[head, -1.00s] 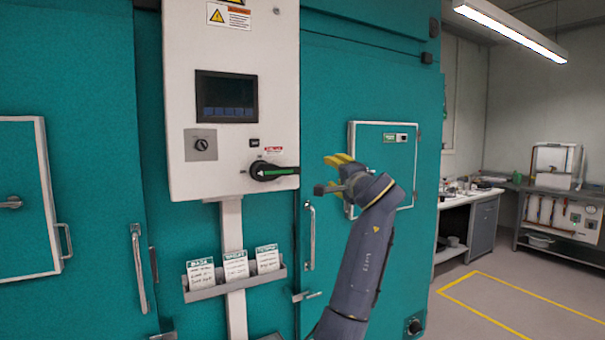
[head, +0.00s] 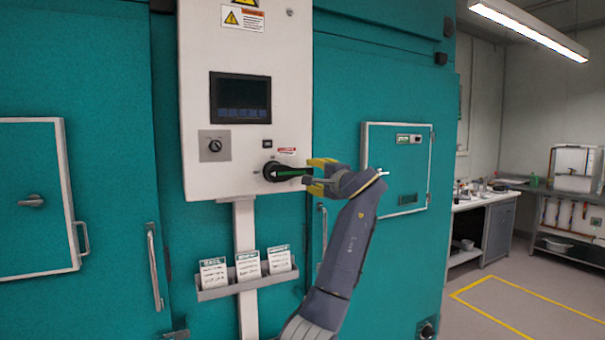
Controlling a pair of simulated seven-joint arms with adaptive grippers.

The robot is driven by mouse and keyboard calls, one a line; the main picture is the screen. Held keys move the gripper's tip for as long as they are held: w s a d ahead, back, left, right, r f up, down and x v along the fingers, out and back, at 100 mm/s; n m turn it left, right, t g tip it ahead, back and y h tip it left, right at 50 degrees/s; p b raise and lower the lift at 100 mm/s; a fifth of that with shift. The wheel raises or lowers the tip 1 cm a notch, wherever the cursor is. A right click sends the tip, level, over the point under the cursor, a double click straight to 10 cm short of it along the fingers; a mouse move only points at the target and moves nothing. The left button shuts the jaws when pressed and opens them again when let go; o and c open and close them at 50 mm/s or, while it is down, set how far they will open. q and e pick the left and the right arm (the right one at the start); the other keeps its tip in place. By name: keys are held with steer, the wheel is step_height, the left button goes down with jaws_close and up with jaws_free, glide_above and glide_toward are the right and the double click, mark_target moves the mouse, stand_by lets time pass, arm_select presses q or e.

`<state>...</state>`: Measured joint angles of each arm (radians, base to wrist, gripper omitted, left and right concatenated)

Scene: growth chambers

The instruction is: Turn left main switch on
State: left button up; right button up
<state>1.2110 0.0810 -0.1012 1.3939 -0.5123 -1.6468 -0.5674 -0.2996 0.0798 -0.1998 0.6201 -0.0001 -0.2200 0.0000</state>
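The main switch (head: 283,172) is a black rotary handle with a green stripe, low on the front of the white control box (head: 193,105) in the head view. The handle lies horizontal and points right. My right gripper (head: 316,176) has yellow fingertips, one higher and one lower, spread apart. They are at the handle's right end, which lines up with the gap between them. I cannot tell whether they touch it. My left gripper is not in view.
A dark screen (head: 240,98) and a small rotary knob (head: 215,146) sit above the switch on the box. A rack (head: 247,287) with several cards hangs below. Teal chamber doors with handles flank the box. A lab bench (head: 487,205) stands at the right.

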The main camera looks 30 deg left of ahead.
mark_target(304, 172)
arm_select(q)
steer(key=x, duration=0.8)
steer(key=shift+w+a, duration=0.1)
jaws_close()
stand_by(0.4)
